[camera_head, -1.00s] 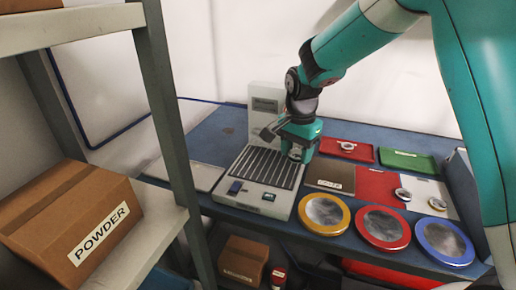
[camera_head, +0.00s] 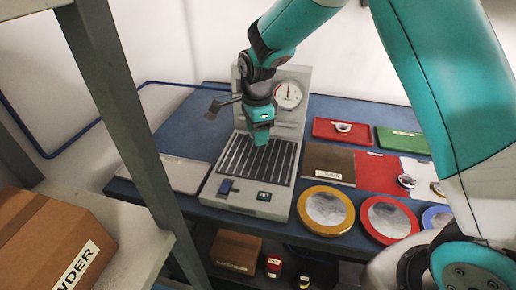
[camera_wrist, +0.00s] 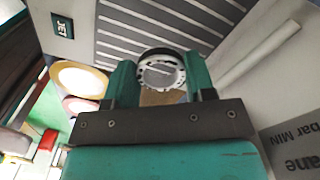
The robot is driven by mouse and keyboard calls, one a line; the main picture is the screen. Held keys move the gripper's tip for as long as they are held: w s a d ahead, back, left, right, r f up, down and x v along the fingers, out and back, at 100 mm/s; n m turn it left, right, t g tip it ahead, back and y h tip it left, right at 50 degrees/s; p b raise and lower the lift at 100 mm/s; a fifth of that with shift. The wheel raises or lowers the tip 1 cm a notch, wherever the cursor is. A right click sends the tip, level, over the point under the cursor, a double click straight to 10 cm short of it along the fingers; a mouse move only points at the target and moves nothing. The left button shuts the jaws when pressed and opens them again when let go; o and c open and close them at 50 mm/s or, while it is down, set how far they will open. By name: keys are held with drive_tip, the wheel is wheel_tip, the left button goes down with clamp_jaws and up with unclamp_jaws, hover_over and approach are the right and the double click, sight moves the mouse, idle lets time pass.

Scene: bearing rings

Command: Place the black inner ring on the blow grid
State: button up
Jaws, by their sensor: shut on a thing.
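My gripper (camera_head: 262,140) is over the back part of the blow grid (camera_head: 256,168), a slatted panel on a grey machine. In the wrist view, my gripper (camera_wrist: 161,80) is shut on a ring (camera_wrist: 161,73) with a dark rim and a pale, holed face, gripped between its two green fingers. The slats of the blow grid (camera_wrist: 150,28) show beyond the ring, which looks apart from them, though the gap is hard to judge. In the head view the ring is hidden by my gripper.
A gauge (camera_head: 288,95) stands behind the grid. To the right are a red tray (camera_head: 323,134) with a ring, a green tray (camera_head: 403,140), and flat panels with small rings. Round dishes with yellow (camera_head: 325,233) and red (camera_head: 390,240) rims line the front edge.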

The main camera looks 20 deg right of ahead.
sight(258, 157)
drive_tip(key=shift+d+f, duration=0.1)
drive_tip(key=shift+f, duration=3.1)
drive_tip(key=shift+f, duration=0.1)
drive_tip(key=o, duration=0.9)
drive_tip(key=s+a+r+n, duration=0.1)
drive_tip(key=s+r+n, duration=0.3)
drive_tip(key=r, duration=1.2)
drive_tip(key=s+a+r+n+y, duration=0.1)
drive_tip(key=s+r+n, duration=0.1)
drive_tip(key=s+n, duration=0.5)
drive_tip(key=s+a+r+n+y, duration=0.1)
drive_tip(key=s+n, duration=0.6)
drive_tip(key=s, duration=0.3)
drive_tip(key=s+a+r+n+y, duration=0.1)
drive_tip(key=s+r+n+y, duration=0.1)
drive_tip(key=s+n, duration=0.5)
drive_tip(key=shift+s+r+b, duration=0.3)
drive_tip(key=shift+s, duration=0.35)
